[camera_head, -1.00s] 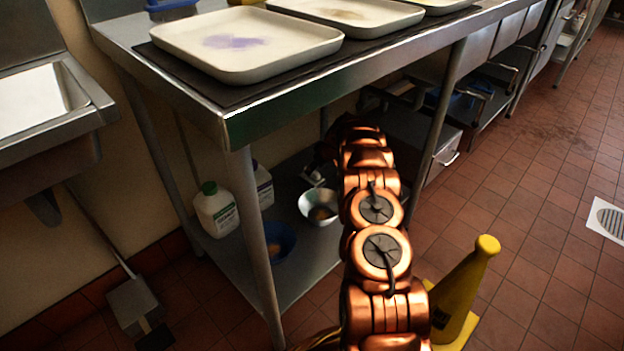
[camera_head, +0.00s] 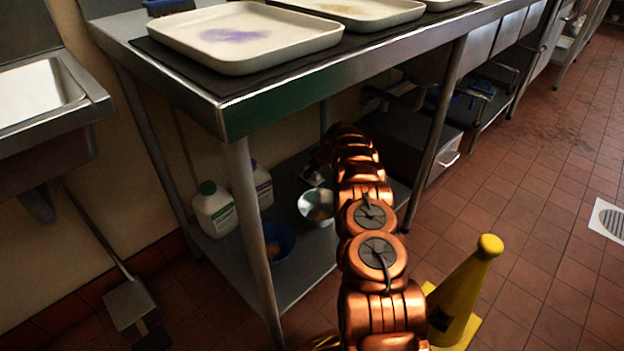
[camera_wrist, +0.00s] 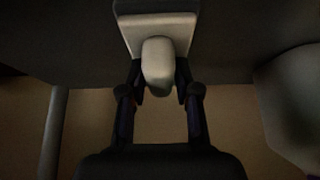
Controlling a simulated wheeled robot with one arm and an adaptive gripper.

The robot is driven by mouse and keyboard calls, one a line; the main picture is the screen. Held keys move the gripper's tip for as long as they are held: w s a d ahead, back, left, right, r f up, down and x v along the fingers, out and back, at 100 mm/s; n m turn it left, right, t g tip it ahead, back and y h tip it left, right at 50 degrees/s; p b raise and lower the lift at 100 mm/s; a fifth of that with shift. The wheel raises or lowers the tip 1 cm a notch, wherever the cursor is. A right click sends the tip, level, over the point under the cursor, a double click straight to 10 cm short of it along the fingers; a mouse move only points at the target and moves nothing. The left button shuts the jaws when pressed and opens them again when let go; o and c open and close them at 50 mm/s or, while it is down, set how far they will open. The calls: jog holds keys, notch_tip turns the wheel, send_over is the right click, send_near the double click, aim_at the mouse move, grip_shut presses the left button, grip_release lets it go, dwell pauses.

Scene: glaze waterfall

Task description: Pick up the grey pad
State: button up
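In the wrist view a pale grey block with a rounded knob, which looks like the grey pad (camera_wrist: 158,62), is at the top middle. My gripper (camera_wrist: 160,88) has its two dark fingers on either side of the knob, tips very close to it. The view is too dark to tell whether they touch or press it. In the head view my gripper (camera_head: 319,174) is under the steel table, above the lower shelf, mostly hidden by my copper arm. A small light patch beside it may be the pad.
On the lower shelf (camera_head: 300,268) stand a metal bowl (camera_head: 314,205), a blue bowl (camera_head: 280,243) and white bottles (camera_head: 214,212). A table leg (camera_head: 256,240) stands in front. Trays (camera_head: 235,35) lie on the tabletop. A yellow cone (camera_head: 465,290) stands right of my arm.

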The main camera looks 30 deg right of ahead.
grip_shut()
notch_tip(320, 180, up, 10)
jog(key=p, duration=0.3)
jog(key=shift+c, duration=0.3)
grip_release()
grip_shut()
